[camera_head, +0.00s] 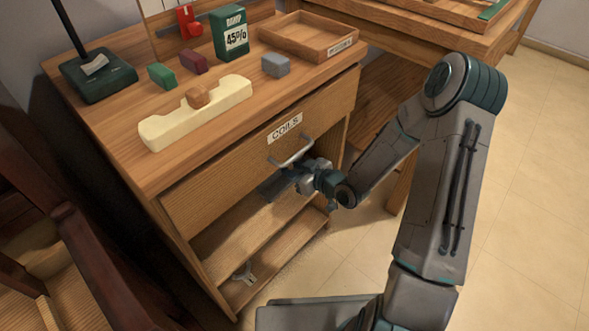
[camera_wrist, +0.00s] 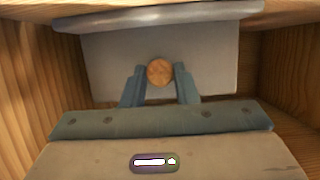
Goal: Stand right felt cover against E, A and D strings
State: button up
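My gripper (camera_head: 290,178) is at the cabinet front, just under the silver handle of the drawer marked "COILS" (camera_head: 240,140). In the wrist view my two fingers (camera_wrist: 160,85) are close on both sides of a round orange-brown knob (camera_wrist: 160,72) and appear to touch it. The knob shows in front of a flat grey panel (camera_wrist: 215,65), whose upper edge carries a lighter grey strip (camera_wrist: 160,17). I cannot tell whether this panel is the felt cover. No strings are recognisable in either view.
Wooden walls (camera_wrist: 285,70) stand close on both sides of the gripper. A small pronged part (camera_head: 244,275) lies on the low shelf.

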jog(key=shift+r+p, duration=1.1)
jog(key=shift+r, duration=0.45)
grip_shut()
